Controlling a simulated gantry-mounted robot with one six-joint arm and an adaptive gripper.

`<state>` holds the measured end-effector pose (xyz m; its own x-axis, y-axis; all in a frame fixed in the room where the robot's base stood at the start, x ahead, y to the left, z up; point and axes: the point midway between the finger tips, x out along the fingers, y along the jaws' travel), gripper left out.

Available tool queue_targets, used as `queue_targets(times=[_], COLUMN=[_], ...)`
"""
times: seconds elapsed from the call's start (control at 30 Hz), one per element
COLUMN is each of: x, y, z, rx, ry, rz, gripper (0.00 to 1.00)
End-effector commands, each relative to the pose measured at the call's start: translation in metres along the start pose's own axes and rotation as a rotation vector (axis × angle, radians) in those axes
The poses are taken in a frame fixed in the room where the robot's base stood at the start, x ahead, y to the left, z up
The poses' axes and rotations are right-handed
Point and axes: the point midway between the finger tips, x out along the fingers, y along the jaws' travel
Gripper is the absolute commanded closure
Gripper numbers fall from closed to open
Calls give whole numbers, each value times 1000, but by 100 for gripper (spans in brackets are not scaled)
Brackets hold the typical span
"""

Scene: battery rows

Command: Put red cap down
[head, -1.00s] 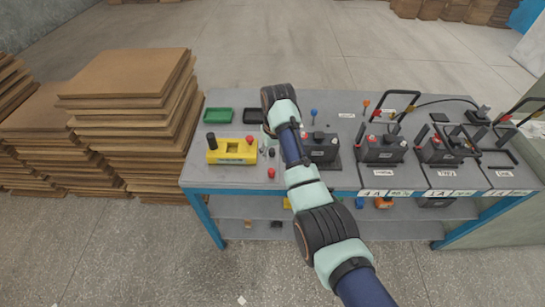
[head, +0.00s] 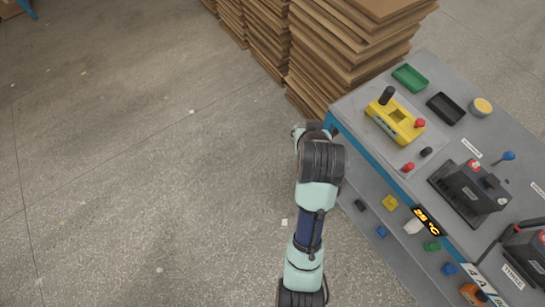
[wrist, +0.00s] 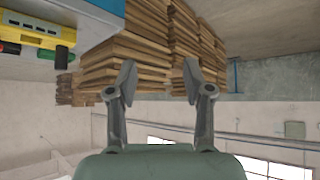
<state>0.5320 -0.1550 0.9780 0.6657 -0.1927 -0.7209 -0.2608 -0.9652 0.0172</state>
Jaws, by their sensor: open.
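A small red cap (head: 408,167) rests on the grey tabletop beside a small black cap (head: 426,152), in front of the yellow tester (head: 397,118). The tester bears a black knob and a red knob; its yellow body also shows at the upper left of the wrist view (wrist: 30,27). My gripper (wrist: 159,75) is open, with nothing between its two fingers in the wrist view. In the head view my arm hides the fingers; its end is off the table's left edge, apart from the red cap.
Tall cardboard stacks (head: 345,50) stand against the table's left end, close to my arm. A green tray (head: 410,77), a black tray (head: 446,108) and a dark battery (head: 467,194) are on the table (head: 480,130). A lower shelf holds several small items.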

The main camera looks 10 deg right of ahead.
Motion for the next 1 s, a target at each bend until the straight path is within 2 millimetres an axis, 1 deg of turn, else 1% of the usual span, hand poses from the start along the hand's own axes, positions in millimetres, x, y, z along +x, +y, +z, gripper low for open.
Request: queue_targets(times=[0.03, 0.07, 0.1, 0.2, 0.27, 0.3, 0.37, 0.6, 0.67, 0.77, 0.87, 0.97, 1.0], x=[-27, -44, -67, -114, -132, -139, -145, -145, -148, -164, -191, -227, -243], y=[-40, -59, -80, -113, -123, -126, -128, -128, -128, -127, -126, -125, -124], z=[11, 15, 21, 34, 38, 40, 41, 40, 36, 22, -5, -40, -55], rx=[-45, -66, -90, -127, -137, -141, -143, -142, -142, -142, -141, -141, -140], ry=[77, 125, 180, 283, 320, 334, 345, 346, 346, 346, 346, 345, 345], rz=[-50, -79, -114, -184, -210, -220, -227, -227, -227, -226, -225, -225, -224], gripper=[49, 49, 49, 49, 49, 49, 49, 49, 49, 49, 49, 49, 49])
